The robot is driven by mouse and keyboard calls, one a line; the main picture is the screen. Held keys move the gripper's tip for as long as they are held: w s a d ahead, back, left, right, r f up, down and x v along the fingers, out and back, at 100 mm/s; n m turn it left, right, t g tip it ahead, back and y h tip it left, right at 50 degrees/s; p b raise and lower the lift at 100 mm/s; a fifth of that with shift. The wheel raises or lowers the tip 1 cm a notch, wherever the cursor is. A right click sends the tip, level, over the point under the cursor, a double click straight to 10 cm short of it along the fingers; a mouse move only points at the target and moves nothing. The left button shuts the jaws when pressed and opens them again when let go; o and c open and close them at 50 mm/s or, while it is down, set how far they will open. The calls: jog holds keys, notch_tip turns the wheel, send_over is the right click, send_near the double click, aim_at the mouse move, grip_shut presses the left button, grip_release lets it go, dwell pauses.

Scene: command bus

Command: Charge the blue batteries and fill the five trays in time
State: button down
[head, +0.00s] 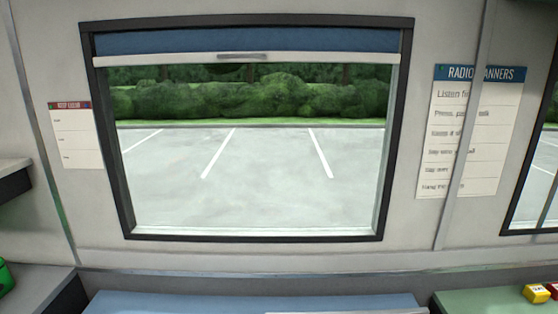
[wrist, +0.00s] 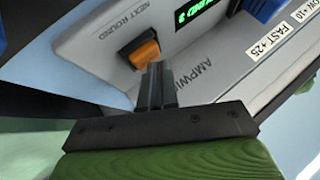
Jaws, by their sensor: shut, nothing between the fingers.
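In the wrist view my gripper (wrist: 155,72) is shut and empty, its fingertips right by an orange button (wrist: 141,53) labelled NEXT ROUND. Whether they touch it I cannot tell. The button sits on a pale grey charger (wrist: 100,52) marked with letters starting AMPWI. A green lit display (wrist: 194,10) on it is cut off by the top edge. White labels on it read FAST +25 (wrist: 268,43) and, partly cut, OW +10 (wrist: 305,12). No tray is clearly visible.
In the head view a window (head: 250,150) looks onto a parking lot, between two wall posters. A blue surface (head: 240,301) lies below it. A green object (head: 6,277) is at lower left.

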jog(key=shift+f, duration=0.85)
jog(key=shift+r, duration=0.35)
jog(key=r+p, duration=0.1)
jog(key=r, duration=0.2)
jog(key=r+p, duration=0.2)
jog(key=shift+s+r+p, duration=0.2)
jog(key=shift+r+p, duration=0.1)
jog(key=shift+r, duration=0.1)
jog(key=shift+w+r, duration=0.1)
jog(key=shift+r, duration=0.25)
jog(key=shift+w, duration=0.1)
jog(key=shift+w+p, duration=0.1)
jog(key=shift+p, duration=0.2)
